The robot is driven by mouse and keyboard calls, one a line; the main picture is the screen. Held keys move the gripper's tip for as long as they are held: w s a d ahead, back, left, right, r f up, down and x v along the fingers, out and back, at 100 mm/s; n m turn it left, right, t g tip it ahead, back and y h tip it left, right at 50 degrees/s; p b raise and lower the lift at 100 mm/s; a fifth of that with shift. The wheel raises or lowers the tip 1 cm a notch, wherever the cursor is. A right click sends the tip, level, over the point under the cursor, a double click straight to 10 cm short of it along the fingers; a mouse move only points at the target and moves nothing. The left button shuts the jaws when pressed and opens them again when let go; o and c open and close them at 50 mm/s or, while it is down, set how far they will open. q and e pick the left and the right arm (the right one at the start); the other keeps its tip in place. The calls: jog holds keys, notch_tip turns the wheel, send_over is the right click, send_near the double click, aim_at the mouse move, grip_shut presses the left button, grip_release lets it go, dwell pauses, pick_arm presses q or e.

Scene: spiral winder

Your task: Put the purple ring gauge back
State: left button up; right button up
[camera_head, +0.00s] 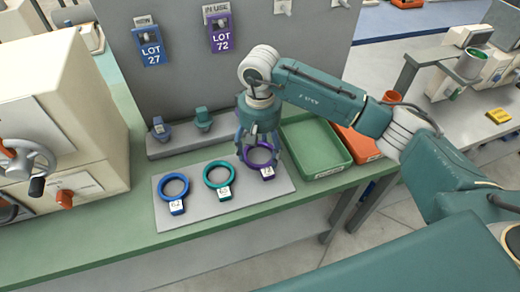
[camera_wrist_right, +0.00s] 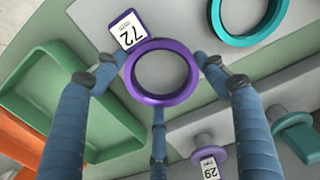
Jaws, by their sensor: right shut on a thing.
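The purple ring gauge (camera_head: 259,167) is at the right end of the grey board (camera_head: 232,212), its white tag facing the front. In the right wrist view the purple ring (camera_wrist_right: 162,100) lies between the fingers, with its tag reading 72 (camera_wrist_right: 128,30). My right gripper (camera_head: 260,153) points down from above and is shut on the purple ring. I cannot tell whether the ring touches the board. A teal ring gauge (camera_head: 217,186) and a blue ring gauge (camera_head: 174,198) lie left of it on the board. My left gripper is not in view.
A green tray (camera_head: 333,170) and an orange tray (camera_head: 362,146) are to the right. A grey panel (camera_head: 185,80) with LOT 27 and LOT 72 tags rises behind. A cream machine (camera_head: 60,120) is at left.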

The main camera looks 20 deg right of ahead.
jog(key=shift+f, duration=0.55)
jog(key=shift+f, duration=0.15)
jog(key=o, duration=1.3)
jog(key=shift+r, duration=0.25)
jog(key=shift+w+r, duration=0.1)
jog(key=shift+r, duration=0.2)
notch_tip(320, 180, up, 11)
jog(key=b, duration=0.3)
